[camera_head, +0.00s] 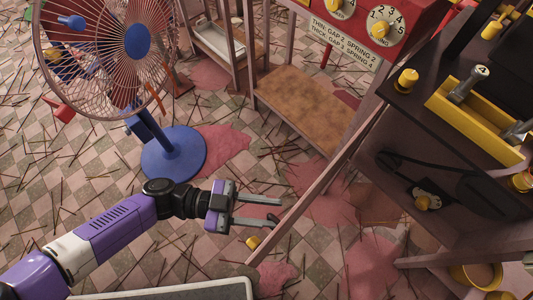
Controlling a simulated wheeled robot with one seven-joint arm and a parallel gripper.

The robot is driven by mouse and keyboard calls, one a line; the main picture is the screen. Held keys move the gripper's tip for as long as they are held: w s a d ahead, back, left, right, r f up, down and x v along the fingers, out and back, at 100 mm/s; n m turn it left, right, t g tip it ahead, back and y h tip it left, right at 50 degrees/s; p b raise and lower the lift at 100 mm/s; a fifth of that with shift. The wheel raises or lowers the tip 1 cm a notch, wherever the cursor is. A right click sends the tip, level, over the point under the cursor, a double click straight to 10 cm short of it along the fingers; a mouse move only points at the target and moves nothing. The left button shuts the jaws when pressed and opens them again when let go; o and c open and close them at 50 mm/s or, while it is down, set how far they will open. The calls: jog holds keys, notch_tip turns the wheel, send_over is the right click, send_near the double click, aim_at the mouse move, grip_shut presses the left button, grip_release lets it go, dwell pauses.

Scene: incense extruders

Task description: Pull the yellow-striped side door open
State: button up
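I cannot make out a yellow-striped side door in this view. A dark machine (437,108) with several yellow knobs stands at the right; its lower part holds a belt and a small plate with a yellow knob (422,202). My gripper (277,211) is in the lower middle, its two grey fingers spread apart with nothing between them. It points right, toward a slanting pinkish post (318,186), and is left of the dark machine.
A blue-and-pink fan (173,153) stands at the upper left. A red panel with dials (361,31) is above a brown shelf (305,103). Thin sticks and pink puddles (222,143) litter the checkered floor. A pale-rimmed tray (180,291) is at the bottom.

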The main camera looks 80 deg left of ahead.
jog(key=shift+s+f, duration=0.1)
jog(key=shift+s, duration=0.05)
jog(key=v, duration=0.7)
jog(key=shift+s, duration=0.35)
jog(key=shift+a, duration=0.1)
